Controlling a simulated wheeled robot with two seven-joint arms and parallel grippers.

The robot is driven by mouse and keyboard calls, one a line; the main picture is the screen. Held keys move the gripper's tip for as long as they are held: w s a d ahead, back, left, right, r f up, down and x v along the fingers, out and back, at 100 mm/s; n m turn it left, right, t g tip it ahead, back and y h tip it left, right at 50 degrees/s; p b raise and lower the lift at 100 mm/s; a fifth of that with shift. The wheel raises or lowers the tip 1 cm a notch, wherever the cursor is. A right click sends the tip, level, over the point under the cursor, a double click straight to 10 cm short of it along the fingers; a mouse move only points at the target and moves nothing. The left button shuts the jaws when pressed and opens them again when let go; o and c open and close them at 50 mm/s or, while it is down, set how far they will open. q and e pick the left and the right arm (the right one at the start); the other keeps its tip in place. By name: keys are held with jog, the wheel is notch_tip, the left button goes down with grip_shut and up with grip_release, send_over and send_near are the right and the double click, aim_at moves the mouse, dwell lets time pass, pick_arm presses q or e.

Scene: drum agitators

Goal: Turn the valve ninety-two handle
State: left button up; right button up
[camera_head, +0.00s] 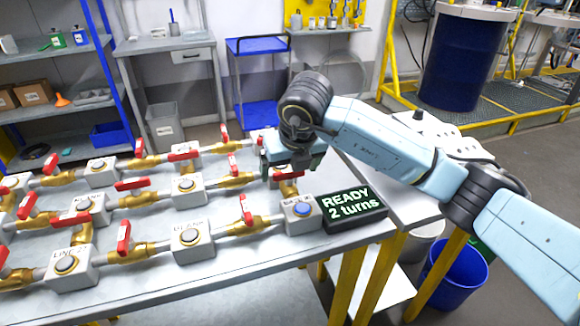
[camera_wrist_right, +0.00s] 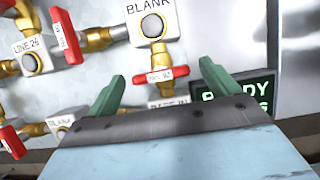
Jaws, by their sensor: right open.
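In the right wrist view a red handle with a small white label (camera_wrist_right: 160,75) lies crosswise below a box marked BLANK (camera_wrist_right: 153,24). Its label is small and seems to end in 92. In the head view this red handle (camera_head: 287,175) shows partly under my right gripper (camera_head: 292,164). The right gripper's green fingers (camera_wrist_right: 162,70) are open, one on each side of the handle in the wrist view, with nothing held. I cannot tell how far above the handle they are. My left gripper is not in view.
Several brass valves with red handles and grey boxes cover the table (camera_head: 235,268). A black sign (camera_head: 350,207) reading READY 2 turns stands at the right edge, near a box with a blue button (camera_head: 302,209). A blue drum (camera_head: 465,60) stands behind.

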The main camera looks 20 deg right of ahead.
jog(key=c, duration=1)
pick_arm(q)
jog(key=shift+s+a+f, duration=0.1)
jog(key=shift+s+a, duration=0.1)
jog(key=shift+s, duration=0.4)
